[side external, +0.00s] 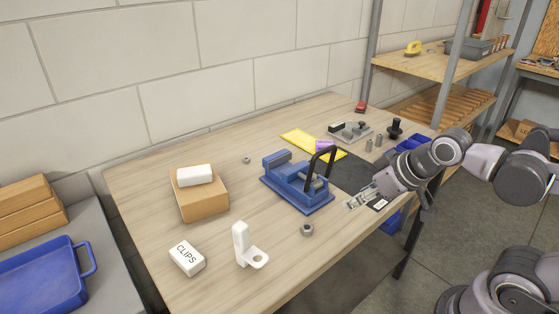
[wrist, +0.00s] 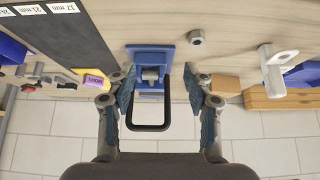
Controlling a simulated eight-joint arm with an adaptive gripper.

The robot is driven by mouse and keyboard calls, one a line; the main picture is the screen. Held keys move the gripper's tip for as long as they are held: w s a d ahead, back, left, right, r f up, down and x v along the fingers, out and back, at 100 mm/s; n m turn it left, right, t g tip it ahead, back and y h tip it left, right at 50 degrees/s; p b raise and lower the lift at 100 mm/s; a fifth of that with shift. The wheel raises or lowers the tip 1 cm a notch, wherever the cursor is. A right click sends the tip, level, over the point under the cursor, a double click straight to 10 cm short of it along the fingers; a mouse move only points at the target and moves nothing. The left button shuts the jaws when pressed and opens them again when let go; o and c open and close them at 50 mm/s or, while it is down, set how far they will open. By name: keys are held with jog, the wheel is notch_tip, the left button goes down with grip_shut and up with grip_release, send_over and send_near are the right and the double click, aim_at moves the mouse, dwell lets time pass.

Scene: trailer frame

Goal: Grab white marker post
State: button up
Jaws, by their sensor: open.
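The white marker post (side external: 240,241) stands upright on the near part of the wooden table in the side view, with a flat ring-shaped foot on its right. It also shows at the upper right of the wrist view (wrist: 269,66), well to the right of my fingers. My gripper (wrist: 160,77) is open, with its two fingers spread and nothing held. The blue vise (wrist: 152,56) with its black handle shows between the fingers in the wrist view. In the side view my gripper is at the table's right edge, beyond the vise and apart from the post.
The blue vise (side external: 300,190) lies between my gripper and the post. A steel nut (side external: 307,230) is right of the post. A CLIPS box (side external: 187,257) and a cardboard box (side external: 200,204) with a white block on top are to its left. Bare tabletop surrounds the post.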

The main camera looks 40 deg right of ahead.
jog(key=w+a+r+m+g+y, duration=0.1)
jog(key=w+a+r+m+g, duration=0.3)
jog(key=w+a+r+m, duration=0.4)
jog(key=m+g, duration=0.3)
jog(key=m, duration=0.4)
send_near(240, 225)
jog(key=shift+a+f+h, duration=0.1)
jog(key=shift+f+h, duration=0.2)
jog(key=shift+h, duration=0.1)
jog(key=shift+a+m, duration=0.25)
jog(key=shift+m, duration=0.15)
jog(key=shift+f, duration=0.35)
jog(key=shift+w+a+f, duration=0.1)
jog(key=shift+f, duration=5)
grip_shut()
